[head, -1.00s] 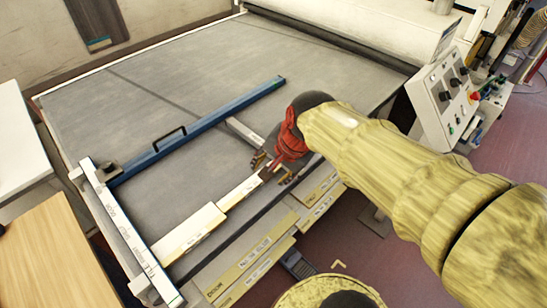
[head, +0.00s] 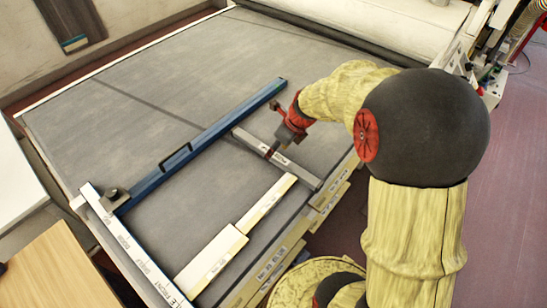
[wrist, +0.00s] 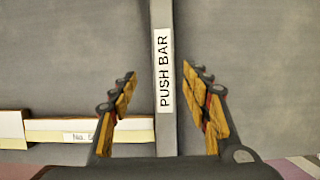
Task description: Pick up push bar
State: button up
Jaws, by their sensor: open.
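The push bar (head: 304,176) is a slim grey bar lying on the grey table, running from the blue bar toward the table's front edge. In the wrist view the push bar (wrist: 162,20) runs up the middle, with a white "PUSH BAR" label. My gripper (head: 274,152) is over the bar's middle in the head view. In the wrist view my gripper (wrist: 160,82) is open, with one wood-padded finger on each side of the bar and gaps between. I cannot tell how far the fingertips are above the table.
A long blue bar (head: 205,140) with a handle lies across the table (head: 150,85). A white stop strip (head: 130,245) is at the left. Cream labelled blocks (head: 265,203) lie along the front edge, left of the push bar. A white roller (head: 400,20) is at the back.

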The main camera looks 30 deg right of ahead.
aim_at(275, 155)
jog(key=x, duration=0.1)
jog(key=b+x, duration=0.1)
jog(key=x, duration=0.1)
jog(key=b+x, duration=0.1)
jog(key=x, duration=0.1)
jog(key=shift+s+d, duration=0.15)
jog(key=shift+d, duration=0.25)
jog(key=shift+c, duration=0.2)
jog(key=c, duration=1.1)
grip_shut()
